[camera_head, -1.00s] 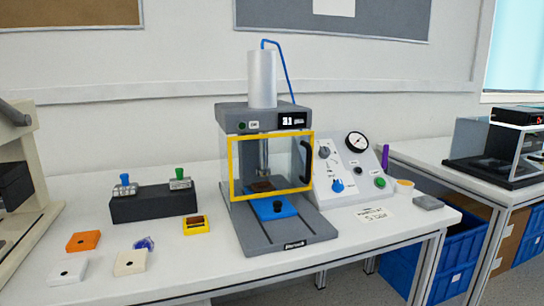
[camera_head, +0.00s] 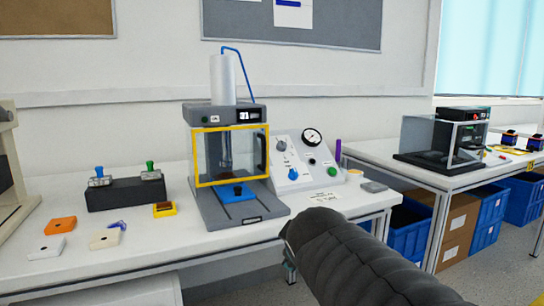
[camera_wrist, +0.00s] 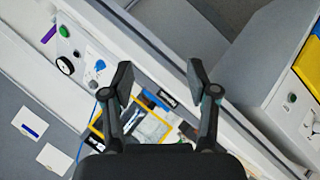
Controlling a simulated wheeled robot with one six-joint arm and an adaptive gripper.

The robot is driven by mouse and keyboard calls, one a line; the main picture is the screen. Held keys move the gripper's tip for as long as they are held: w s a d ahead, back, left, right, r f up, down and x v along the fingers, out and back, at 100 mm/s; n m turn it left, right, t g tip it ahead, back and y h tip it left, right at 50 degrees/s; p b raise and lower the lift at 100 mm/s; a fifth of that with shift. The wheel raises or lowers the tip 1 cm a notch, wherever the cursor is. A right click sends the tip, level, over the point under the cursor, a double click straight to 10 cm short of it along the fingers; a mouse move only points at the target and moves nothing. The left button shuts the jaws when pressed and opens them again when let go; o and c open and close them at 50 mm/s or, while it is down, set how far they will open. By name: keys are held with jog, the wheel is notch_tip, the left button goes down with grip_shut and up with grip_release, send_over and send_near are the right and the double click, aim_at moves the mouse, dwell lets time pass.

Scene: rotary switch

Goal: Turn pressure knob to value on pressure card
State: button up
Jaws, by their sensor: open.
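The control panel (camera_head: 300,183) is a white sloped box right of the press. It carries a round gauge (camera_head: 311,136), a grey knob (camera_head: 282,145), a blue knob (camera_head: 293,173), a small black knob (camera_head: 311,161) and a green button (camera_head: 332,171). I cannot read which knob is for pressure. The white card (camera_head: 324,197) lies in front of the panel; its writing is too small to read. My gripper (camera_wrist: 159,82) is open and empty, apart from the panel. The wrist view shows the panel's blue knob (camera_wrist: 99,65) at upper left.
The press (camera_head: 238,212) with its yellow-framed guard stands left of the panel. A purple marker (camera_head: 338,151) stands beside the panel, and a grey block (camera_head: 374,187) lies to its right. My arm crosses the lower right, over the floor. Blue bins stand under the right table.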

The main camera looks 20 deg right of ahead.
jog(key=w+d+r+n+t+h+b, duration=0.1)
jog(key=w+d+r+n+t+b, duration=0.15)
jog(key=w+d+r+n, duration=0.3)
jog(key=w+d+r+n+t+h+b, duration=0.1)
jog(key=w+d+r+n+t+b, duration=0.2)
jog(key=w+n, duration=0.5)
jog(key=n+t+y+b, duration=0.2)
jog(key=n+t+y, duration=0.15)
jog(key=n, duration=1.05)
send_near(282, 145)
jog(key=shift+m+g+y, duration=0.25)
jog(key=shift+g+y, duration=0.2)
jog(key=shift+g, duration=0.05)
jog(key=w, duration=0.2)
jog(key=w+d+p, duration=0.1)
jog(key=w, duration=0.2)
jog(key=w+r+p, duration=0.1)
jog(key=w, duration=0.2)
jog(key=shift+w+d, duration=0.1)
jog(key=shift+d, duration=0.15)
grip_shut()
jog(key=shift+a, duration=0.1)
